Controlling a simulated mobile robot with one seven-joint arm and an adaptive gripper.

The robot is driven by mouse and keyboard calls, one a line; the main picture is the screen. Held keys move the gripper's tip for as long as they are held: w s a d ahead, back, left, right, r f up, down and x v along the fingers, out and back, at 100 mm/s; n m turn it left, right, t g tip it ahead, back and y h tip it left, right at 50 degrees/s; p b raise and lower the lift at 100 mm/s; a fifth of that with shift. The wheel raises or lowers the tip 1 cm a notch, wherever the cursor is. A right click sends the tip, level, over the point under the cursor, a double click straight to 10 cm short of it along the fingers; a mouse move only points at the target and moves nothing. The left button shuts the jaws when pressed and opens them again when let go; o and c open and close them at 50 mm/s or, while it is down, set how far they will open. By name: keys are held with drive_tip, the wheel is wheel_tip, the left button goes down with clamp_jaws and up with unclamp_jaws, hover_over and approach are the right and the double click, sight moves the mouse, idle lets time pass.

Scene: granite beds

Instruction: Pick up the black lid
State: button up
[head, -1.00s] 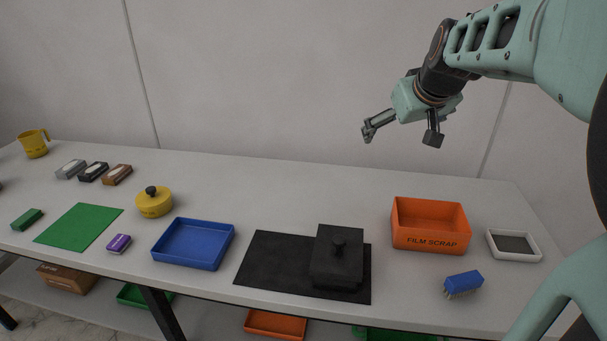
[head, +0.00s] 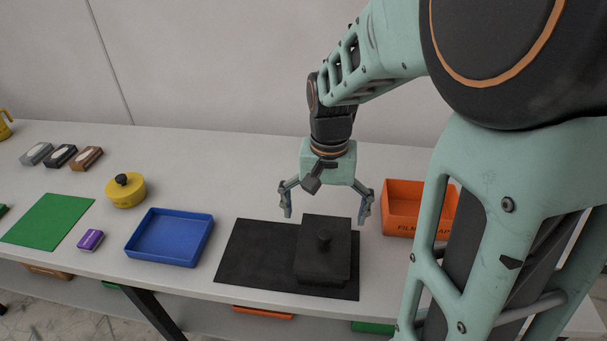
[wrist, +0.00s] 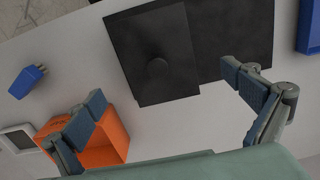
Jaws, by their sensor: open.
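The black lid (head: 327,252) is a square plate with a round knob on top. It rests on a black box or base whose edge shows a little below it, on the right part of a black mat (head: 252,250). In the wrist view the lid (wrist: 145,45) is at the upper middle, with its knob facing me. My gripper (head: 326,214) points down with its fingers spread wide, above and behind the lid in the head view. It is empty and apart from the lid. In the wrist view my gripper (wrist: 168,93) shows both fingertips below the lid.
An orange film scrap bin (head: 402,207) stands right of the lid, partly hidden by my arm. A blue tray (head: 170,258) is to the left, with a yellow knobbed pot (head: 127,194) beyond it. The wrist view also shows a blue brush (wrist: 25,82) and a white-framed tray (wrist: 20,139).

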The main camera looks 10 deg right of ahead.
sight(325, 234)
drive_tip(key=f, duration=0.8)
drive_tip(key=shift+w+d, duration=0.15)
drive_tip(key=shift+d, duration=0.15)
